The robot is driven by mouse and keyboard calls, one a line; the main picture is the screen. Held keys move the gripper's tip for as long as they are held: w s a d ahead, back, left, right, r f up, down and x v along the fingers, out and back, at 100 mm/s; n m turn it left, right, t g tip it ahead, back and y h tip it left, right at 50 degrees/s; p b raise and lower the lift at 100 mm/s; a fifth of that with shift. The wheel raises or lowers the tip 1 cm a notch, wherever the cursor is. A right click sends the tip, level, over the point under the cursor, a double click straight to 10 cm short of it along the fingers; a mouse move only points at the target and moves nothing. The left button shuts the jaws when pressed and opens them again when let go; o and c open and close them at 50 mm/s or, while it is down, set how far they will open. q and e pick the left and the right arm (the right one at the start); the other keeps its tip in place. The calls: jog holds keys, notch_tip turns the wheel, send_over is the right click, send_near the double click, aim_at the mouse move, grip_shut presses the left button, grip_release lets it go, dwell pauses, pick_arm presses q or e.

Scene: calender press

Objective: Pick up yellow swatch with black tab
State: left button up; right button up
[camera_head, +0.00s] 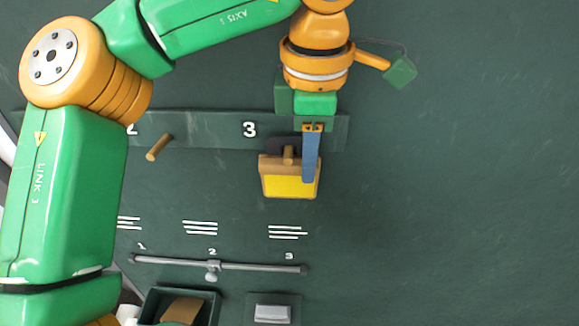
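The yellow swatch (287,186) has a tan border and hangs upright at peg 3 (288,155) on the dark green wall. Its black tab (280,144) shows behind the peg, at the rail. My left gripper (310,178) comes down from above, and its blue finger overlaps the right side of the swatch. I see the fingers as one strip, so I cannot tell whether they are apart, closed or touching the swatch. My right gripper is not in view.
A dark green rail (205,130) bears the numbers 2 and 3; peg 2 (159,147) is bare. Below are a grey bar (240,266), a dark tray (212,296) holding a brown piece, and a pale block (272,313). The wall at right is clear.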

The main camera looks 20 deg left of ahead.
pick_arm(q)
jog(key=shift+s, duration=0.1)
grip_shut()
jog(key=shift+s+r, duration=0.1)
jog(key=shift+s, duration=0.1)
jog(key=shift+w+b, duration=0.15)
jog(key=shift+b, duration=0.25)
jog(key=s+d+b, duration=0.2)
jog(key=s+b, duration=0.2)
jog(key=s, duration=0.4)
jog(key=s+d+b, duration=0.3)
jog(key=s+b, duration=0.1)
jog(key=s, duration=0.5)
jog(key=shift+s+r, duration=0.25)
jog(key=shift+r, duration=0.05)
jog(key=shift+r, duration=0.15)
